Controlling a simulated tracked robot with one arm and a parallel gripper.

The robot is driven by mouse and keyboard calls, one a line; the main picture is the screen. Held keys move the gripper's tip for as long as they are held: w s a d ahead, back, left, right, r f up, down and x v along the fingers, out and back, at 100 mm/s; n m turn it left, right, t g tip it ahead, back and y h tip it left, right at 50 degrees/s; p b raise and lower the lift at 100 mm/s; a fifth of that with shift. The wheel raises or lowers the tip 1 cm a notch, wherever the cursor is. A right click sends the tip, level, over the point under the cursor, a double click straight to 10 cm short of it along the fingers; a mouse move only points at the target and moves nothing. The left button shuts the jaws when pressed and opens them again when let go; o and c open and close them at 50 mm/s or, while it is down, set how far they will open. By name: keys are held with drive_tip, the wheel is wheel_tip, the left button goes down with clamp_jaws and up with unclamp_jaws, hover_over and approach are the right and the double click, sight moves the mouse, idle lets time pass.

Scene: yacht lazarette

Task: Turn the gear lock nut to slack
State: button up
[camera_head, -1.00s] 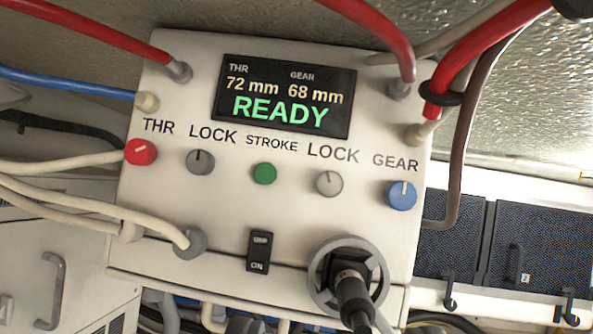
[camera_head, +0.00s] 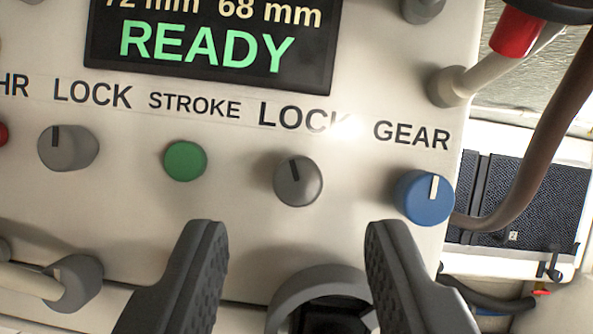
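The gear lock nut is the grey round knob (camera_head: 298,181) under the right-hand LOCK label, beside the blue GEAR knob (camera_head: 425,197). Its dark pointer mark points up and slightly left. My gripper (camera_head: 290,235) is open and empty. Its two dark ridged fingers stand below and to either side of the grey knob, apart from it. The display (camera_head: 210,45) reads READY in green, with 68 mm above on the right and a partly cut-off 72 mm on the left.
The other grey LOCK knob (camera_head: 68,147) and the green STROKE button (camera_head: 185,161) sit to the left. A grey round connector ring (camera_head: 325,285) is below, between my fingers. A brown cable (camera_head: 545,140) and a white fitting (camera_head: 455,87) are at the right.

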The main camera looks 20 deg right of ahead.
sight(299, 199)
drive_tip(key=shift+p+x, duration=1.7)
drive_tip(key=shift+p, duration=0.15)
clamp_jaws()
